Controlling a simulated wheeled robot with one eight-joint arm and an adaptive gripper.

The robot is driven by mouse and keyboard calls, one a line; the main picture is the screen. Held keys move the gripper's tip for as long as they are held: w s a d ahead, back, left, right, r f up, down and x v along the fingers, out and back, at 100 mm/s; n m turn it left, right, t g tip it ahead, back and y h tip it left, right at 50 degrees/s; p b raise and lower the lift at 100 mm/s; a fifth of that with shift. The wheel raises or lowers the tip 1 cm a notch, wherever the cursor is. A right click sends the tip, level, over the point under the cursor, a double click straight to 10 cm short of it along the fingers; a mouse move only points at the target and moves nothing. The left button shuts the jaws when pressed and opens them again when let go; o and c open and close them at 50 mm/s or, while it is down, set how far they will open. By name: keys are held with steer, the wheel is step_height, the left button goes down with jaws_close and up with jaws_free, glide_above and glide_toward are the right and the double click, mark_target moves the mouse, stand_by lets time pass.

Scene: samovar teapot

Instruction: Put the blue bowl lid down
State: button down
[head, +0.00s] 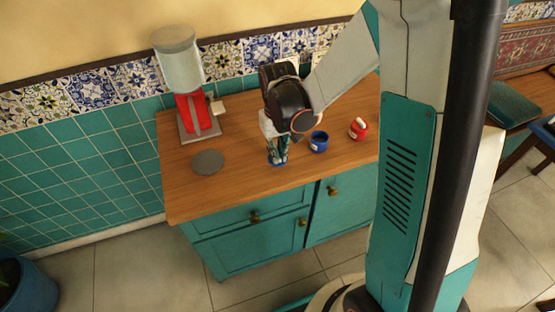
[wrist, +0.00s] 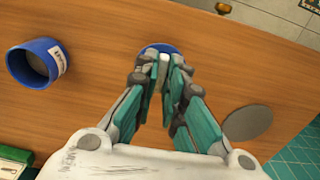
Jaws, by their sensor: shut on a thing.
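My gripper (head: 277,157) is pointed down over the wooden counter, and its fingers also show in the wrist view (wrist: 164,62). It is shut on the blue bowl lid (head: 280,162), a small blue disc at the fingertips. In the wrist view the lid's blue edge (wrist: 150,48) shows behind the fingers, which hide most of it. The lid is at or just above the counter; I cannot tell if it touches. The blue bowl (head: 319,142) stands open and upright just right of my gripper, and in the wrist view it is at the left (wrist: 38,63) with a white label.
A round grey disc (head: 208,162) lies on the counter (head: 240,185) to the left. A red dispenser with a pale top (head: 190,90) stands at the back left. A red pot (head: 358,128) stands right of the bowl. The counter between disc and gripper is clear.

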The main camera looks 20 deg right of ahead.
steer(key=shift+f+b, duration=0.45)
steer(key=shift+f, duration=1.1)
steer(key=shift+f, duration=0.2)
steer(key=c, duration=1.7)
jaws_free()
steer(key=shift+r, duration=0.1)
step_height(320, 180, up, 12)
steer(key=p, duration=0.4)
steer(key=s+r+t, duration=0.2)
steer(key=s+r, duration=0.2)
steer(key=s, duration=0.1)
steer(key=s+r+t, duration=0.2)
steer(key=s+r, duration=0.3)
steer(key=s+r+t, duration=0.3)
steer(key=s+r, duration=0.1)
steer(key=s, duration=0.1)
steer(key=shift+r+p, duration=0.3)
steer(key=shift+r, duration=0.05)
